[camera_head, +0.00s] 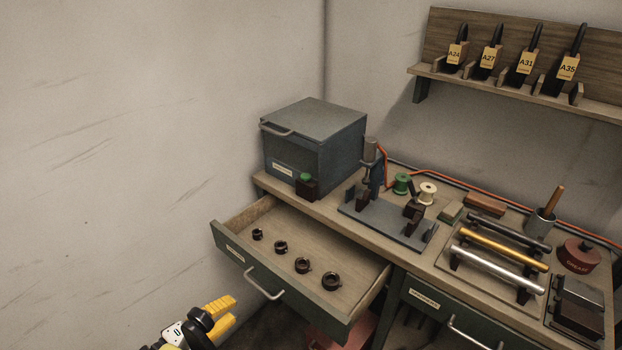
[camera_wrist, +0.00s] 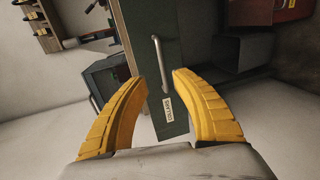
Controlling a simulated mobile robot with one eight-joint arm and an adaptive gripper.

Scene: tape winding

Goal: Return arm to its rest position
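My gripper (camera_head: 222,306) shows at the bottom of the head view, low and in front of the workbench, left of the open drawer. In the wrist view my gripper (camera_wrist: 152,82) has two yellow curved fingers, spread apart with nothing between them. Beyond the fingers is the dark green drawer front (camera_wrist: 165,60) with its metal handle (camera_wrist: 161,66) and a small label. The fingers look apart from the handle. The rest of my arm is mostly outside the head view.
The drawer (camera_head: 325,255) stands pulled out, with several dark rings inside. The bench (camera_head: 415,262) holds a grey-blue metal box (camera_head: 315,150), a winding fixture (camera_head: 385,220), spools, and rods on a rack (camera_head: 495,262). A wall shelf (camera_head: 520,95) holds labelled tools. The wall side at left is clear.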

